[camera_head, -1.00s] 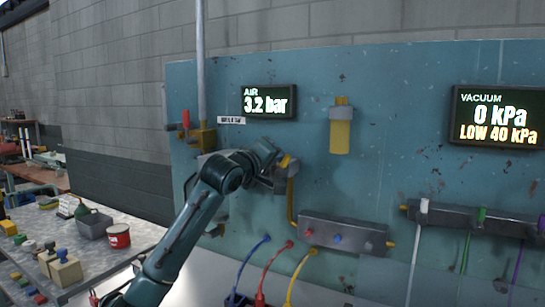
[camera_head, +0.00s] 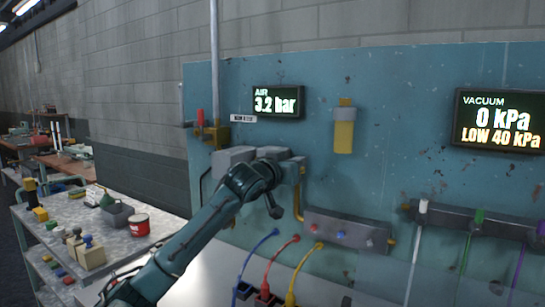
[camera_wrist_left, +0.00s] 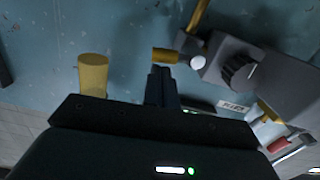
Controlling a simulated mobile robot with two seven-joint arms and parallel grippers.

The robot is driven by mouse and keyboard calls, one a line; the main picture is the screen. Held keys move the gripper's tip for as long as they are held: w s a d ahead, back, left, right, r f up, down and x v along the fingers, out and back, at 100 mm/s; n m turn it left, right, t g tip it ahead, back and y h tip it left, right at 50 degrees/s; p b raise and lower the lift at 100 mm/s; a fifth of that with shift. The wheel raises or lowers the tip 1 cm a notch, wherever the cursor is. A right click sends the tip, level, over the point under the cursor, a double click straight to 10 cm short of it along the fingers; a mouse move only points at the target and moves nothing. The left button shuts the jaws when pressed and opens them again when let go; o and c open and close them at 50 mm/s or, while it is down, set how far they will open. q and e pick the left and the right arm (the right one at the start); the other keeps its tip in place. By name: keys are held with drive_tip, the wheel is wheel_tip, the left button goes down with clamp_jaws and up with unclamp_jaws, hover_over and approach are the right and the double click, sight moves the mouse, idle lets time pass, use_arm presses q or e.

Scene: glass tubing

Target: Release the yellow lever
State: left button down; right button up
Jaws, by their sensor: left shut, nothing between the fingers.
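The yellow lever (camera_wrist_left: 166,55) is a short yellow cylinder beside a silver ball and a grey valve body (camera_wrist_left: 222,60) in the left wrist view. My left gripper (camera_wrist_left: 161,72) is shut and empty, its fingertips just below the lever in that picture; whether they touch it I cannot tell. In the head view the gripper (camera_head: 275,210) hangs in front of the teal panel, below grey boxes, and my arm hides part of the valve. I cannot make out the lever clearly there. My right gripper is not in view.
A yellow cylinder (camera_head: 343,135) hangs on the panel (camera_head: 400,110). A grey manifold (camera_head: 346,230) with coloured buttons is below. The display reads AIR 3.2 bar. A cluttered cart (camera_head: 165,225) stands at the left.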

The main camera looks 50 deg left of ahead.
use_arm(q)
drive_tip(key=shift+d+f+m, duration=0.15)
drive_tip(key=shift+f+m, duration=0.1)
drive_tip(key=shift+m, duration=0.35)
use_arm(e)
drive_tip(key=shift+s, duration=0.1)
